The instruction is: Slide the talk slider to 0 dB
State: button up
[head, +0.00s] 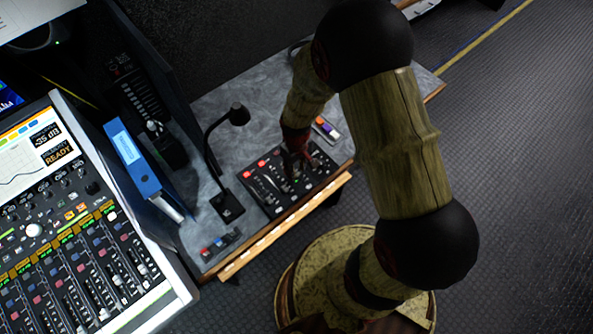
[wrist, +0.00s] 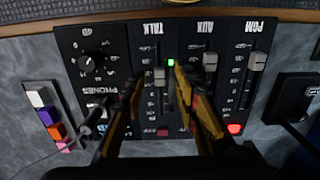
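The mixer panel (head: 258,190) lies on the grey desk with its faders facing up. In the wrist view its lettering is upside down, and the talk slider (wrist: 160,76) has a grey knob beside the TALK label. The AUX slider (wrist: 210,62) and the PGM slider (wrist: 258,61) are to its right. My gripper (wrist: 159,80) is open, one finger on each side of the talk knob, with visible gaps. In the head view my gripper (head: 296,154) is over the panel and hides part of it. The slider's scale is too small to read.
A small green light (wrist: 171,62) is lit by the talk slider and a red button (wrist: 234,128) glows near PGM. A round knob (wrist: 87,64) and coloured buttons (wrist: 48,116) are left.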

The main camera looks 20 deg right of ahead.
jog(key=shift+f, duration=0.25)
jog(key=shift+c, duration=0.6)
grip_shut()
